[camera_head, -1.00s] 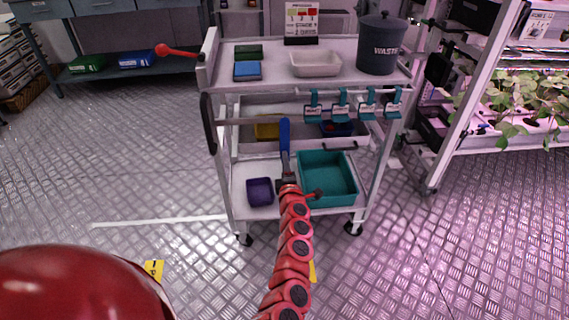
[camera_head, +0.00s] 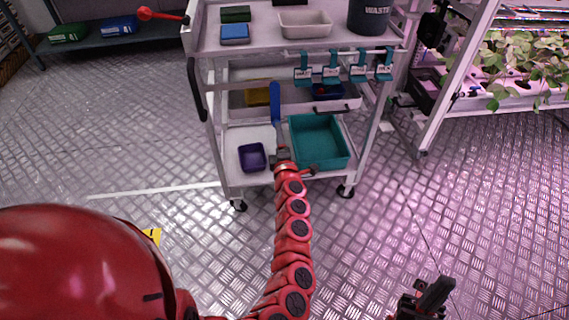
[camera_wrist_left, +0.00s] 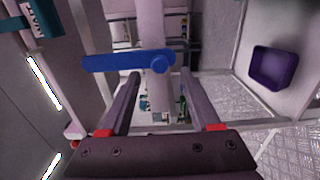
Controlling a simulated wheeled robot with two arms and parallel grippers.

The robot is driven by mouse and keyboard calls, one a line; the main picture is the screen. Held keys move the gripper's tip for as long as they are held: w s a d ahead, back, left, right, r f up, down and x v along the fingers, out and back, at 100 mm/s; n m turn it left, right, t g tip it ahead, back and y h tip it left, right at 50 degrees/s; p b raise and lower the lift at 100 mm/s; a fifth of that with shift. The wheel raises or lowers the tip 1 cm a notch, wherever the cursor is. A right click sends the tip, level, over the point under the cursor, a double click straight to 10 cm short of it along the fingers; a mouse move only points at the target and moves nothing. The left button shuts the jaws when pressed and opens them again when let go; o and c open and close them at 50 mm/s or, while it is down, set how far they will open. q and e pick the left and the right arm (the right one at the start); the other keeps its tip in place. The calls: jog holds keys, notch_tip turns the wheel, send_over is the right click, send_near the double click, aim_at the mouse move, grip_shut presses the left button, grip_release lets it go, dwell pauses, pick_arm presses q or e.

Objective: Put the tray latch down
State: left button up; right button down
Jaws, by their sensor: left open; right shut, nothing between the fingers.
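The tray latch (camera_head: 275,103) is a blue lever on the front of the cart's middle level. In the head view it stands upright. In the wrist view the latch (camera_wrist_left: 115,62) lies across the picture just beyond the fingertips, its round pivot end in line with the gap between them. My left gripper (camera_head: 279,138) is just below the latch's lower end, open and empty. Its two fingers (camera_wrist_left: 159,78) show spread in the wrist view. I cannot tell whether they touch the latch. My right gripper (camera_head: 435,292) is shut and empty at the lower right, away from the cart.
The lower shelf holds a purple bin (camera_head: 252,157) and a teal bin (camera_head: 319,145) beside my left gripper. Several teal clips (camera_head: 331,68) hang from the cart rail. A plant rack (camera_head: 455,95) stands to the right.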

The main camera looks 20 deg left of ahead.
pick_arm(q)
jog(key=p+v, duration=0.2)
jog(key=v, duration=1.1)
jog(key=shift+a, duration=0.1)
